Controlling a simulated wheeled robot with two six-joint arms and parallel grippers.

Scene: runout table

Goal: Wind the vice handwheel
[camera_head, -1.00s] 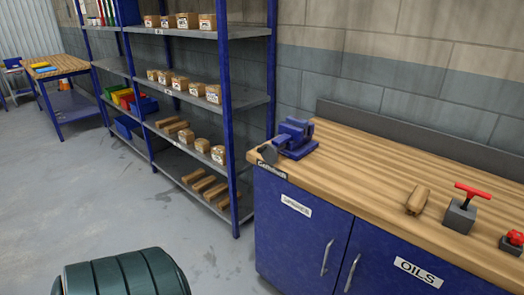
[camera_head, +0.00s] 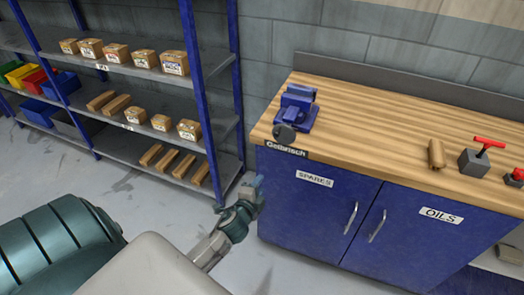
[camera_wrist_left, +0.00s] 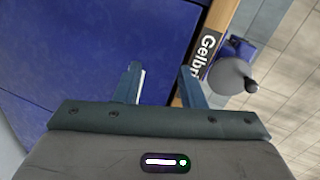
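The blue vice (camera_head: 297,108) stands at the left end of the wooden bench top. Its dark round handwheel (camera_head: 284,134) faces the front edge, above the "Gelbrisch" label. In the left wrist view the grey handwheel (camera_wrist_left: 231,76) with its dark knob is at the right, and part of the blue vice (camera_wrist_left: 240,50) shows behind it. My left gripper (camera_head: 258,184) is below and in front of the bench's left corner, apart from the handwheel. In the left wrist view its two fingers (camera_wrist_left: 160,85) stand apart with nothing between them. My right gripper is not in view.
The bench top (camera_head: 370,125) carries a wooden piece (camera_head: 436,154), a grey block with a red T-handle (camera_head: 473,160) and a red knob at the right. Blue cabinet doors (camera_head: 320,205) are below. A blue-framed shelf (camera_head: 150,70) with boxes stands left, with open floor between.

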